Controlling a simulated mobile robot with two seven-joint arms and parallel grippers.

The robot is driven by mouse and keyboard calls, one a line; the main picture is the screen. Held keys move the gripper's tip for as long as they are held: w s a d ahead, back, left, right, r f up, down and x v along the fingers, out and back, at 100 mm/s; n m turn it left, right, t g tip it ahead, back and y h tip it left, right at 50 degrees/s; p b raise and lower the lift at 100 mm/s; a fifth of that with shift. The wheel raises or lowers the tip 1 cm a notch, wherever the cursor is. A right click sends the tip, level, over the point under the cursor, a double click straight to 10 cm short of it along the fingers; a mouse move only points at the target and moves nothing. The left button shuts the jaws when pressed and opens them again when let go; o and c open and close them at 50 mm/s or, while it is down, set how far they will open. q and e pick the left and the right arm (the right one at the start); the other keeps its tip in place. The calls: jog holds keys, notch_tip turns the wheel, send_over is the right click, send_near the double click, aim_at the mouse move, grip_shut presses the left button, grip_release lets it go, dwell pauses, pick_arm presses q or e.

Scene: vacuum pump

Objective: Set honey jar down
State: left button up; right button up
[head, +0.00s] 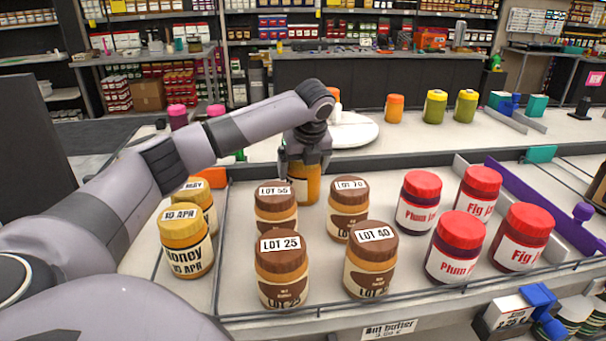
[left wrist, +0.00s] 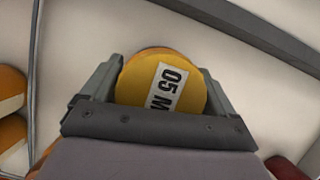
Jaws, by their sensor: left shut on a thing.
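My left gripper (head: 305,172) is shut on a honey jar (head: 306,188), upright in the head view behind the nut butter jars. In the left wrist view the jar's yellow lid (left wrist: 150,82), with a label reading "05 M", sits between the two fingers (left wrist: 158,90). The jar's base is partly hidden by the front jars, so I cannot tell whether it touches the shelf. Two other honey jars stand at the left: a front one (head: 186,245) labelled APR and one behind it (head: 204,200). My right gripper is not in view.
Several nut butter jars (head: 284,272) with brown lids stand in front of the held jar. Red-lidded jars (head: 459,247) stand to the right, beside a purple divider (head: 541,204). A thin rail (head: 219,250) runs between honey and nut butter. A white round plate (head: 352,131) is behind.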

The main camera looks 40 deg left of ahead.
pick_arm(q)
notch_tip(320, 180, up, 20)
dwell(0.6)
